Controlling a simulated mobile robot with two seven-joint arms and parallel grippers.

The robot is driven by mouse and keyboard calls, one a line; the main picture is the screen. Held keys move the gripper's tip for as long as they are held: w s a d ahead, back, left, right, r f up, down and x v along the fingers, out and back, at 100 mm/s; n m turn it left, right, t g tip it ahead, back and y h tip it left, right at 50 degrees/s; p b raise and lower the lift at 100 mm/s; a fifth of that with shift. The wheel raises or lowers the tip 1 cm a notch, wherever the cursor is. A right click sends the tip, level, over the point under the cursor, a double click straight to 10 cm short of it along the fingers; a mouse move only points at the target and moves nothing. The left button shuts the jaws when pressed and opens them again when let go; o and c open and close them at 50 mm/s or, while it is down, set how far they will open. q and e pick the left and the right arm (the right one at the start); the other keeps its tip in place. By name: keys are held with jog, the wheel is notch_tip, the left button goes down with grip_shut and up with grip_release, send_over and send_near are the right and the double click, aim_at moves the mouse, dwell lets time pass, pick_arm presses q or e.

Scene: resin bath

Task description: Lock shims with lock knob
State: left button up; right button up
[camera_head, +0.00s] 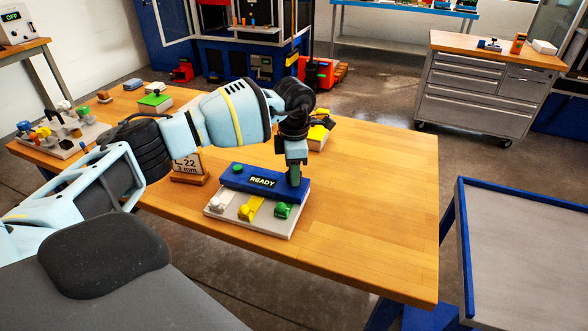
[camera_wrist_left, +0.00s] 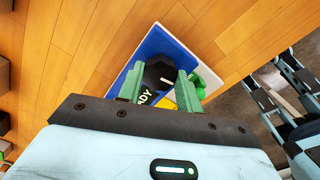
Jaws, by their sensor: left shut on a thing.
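The shim fixture stands on the wooden table, with a pale base (camera_head: 262,226) and a blue block (camera_head: 228,178) whose label reads READY. White (camera_head: 217,203), yellow (camera_head: 247,210) and green (camera_head: 283,211) shim handles stick out along its front side. My left gripper (camera_head: 294,176) points down over the right end of the blue block. In the left wrist view a black lock knob (camera_wrist_left: 159,74) with a white mark sits between its green fingers, which are shut on it. In the head view the knob is hidden by the fingers. My right gripper is not in view.
A sign reading L 22, 3 mm (camera_head: 188,167) stands left of the fixture. A yellow-and-black item (camera_head: 318,133) stands behind the gripper. A tray of several small parts (camera_head: 62,134) is at the far left. The table's right part (camera_head: 380,200) is clear.

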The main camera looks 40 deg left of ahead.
pick_arm(q)
jog(key=shift+m, duration=1.1)
jog(key=o, duration=1)
jog(key=shift+r, duration=3.95)
jog(key=shift+f, duration=0.1)
